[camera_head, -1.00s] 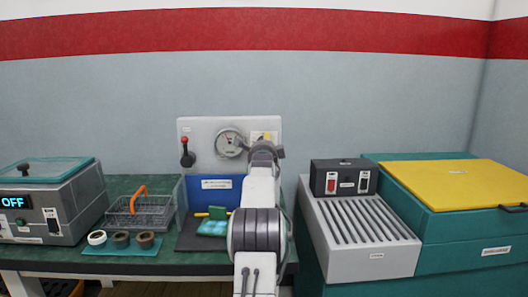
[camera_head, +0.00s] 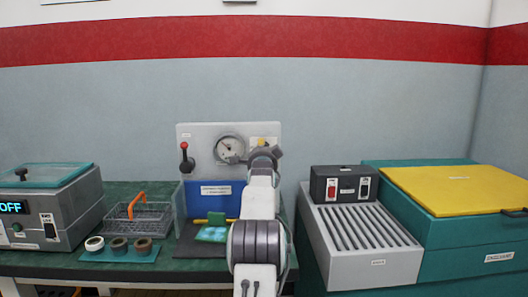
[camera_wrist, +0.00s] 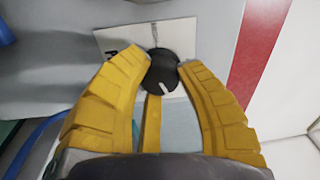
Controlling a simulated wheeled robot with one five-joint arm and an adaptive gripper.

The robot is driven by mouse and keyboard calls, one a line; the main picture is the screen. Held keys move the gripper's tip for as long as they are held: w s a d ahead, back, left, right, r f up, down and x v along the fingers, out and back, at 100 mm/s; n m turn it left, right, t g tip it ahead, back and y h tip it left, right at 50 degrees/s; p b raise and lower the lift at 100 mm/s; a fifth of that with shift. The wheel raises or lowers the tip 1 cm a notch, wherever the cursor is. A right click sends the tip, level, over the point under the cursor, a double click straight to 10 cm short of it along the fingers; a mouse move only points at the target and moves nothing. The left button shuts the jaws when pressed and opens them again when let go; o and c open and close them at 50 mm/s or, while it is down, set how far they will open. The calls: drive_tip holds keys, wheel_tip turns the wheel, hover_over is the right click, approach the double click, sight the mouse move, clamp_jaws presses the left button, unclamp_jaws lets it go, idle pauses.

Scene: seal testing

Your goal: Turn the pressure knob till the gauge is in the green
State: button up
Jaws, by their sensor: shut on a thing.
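The black pressure knob (camera_wrist: 166,78) with a white pointer mark shows in the wrist view, on a pale plate on the panel. My gripper's yellow fingers (camera_wrist: 163,64) are shut on the knob from both sides. In the head view, my gripper (camera_head: 265,153) is at the panel's right side and hides the knob. The round gauge (camera_head: 229,146) is on the grey panel (camera_head: 205,135), just left of my gripper. Its dial is pale with a dark needle, too small to read against any green zone.
A red-tipped lever (camera_head: 185,150) is on the panel's left. Below it are a blue plate (camera_head: 208,190) and a green pad (camera_head: 212,233). A wire basket (camera_head: 140,219), tape rolls (camera_head: 119,245) and an OFF-display box (camera_head: 45,205) stand left. A ribbed grey box (camera_head: 350,235) stands right.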

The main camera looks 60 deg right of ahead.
drive_tip(key=shift+w+a+r, duration=0.1)
drive_tip(key=shift+w+r, duration=0.05)
drive_tip(key=shift+w, duration=0.05)
drive_tip(key=o, duration=0.9)
drive_tip(key=shift+w, duration=0.1)
drive_tip(key=o, duration=0.3)
drive_tip(key=v, duration=1.2)
drive_tip(key=shift+f, duration=0.2)
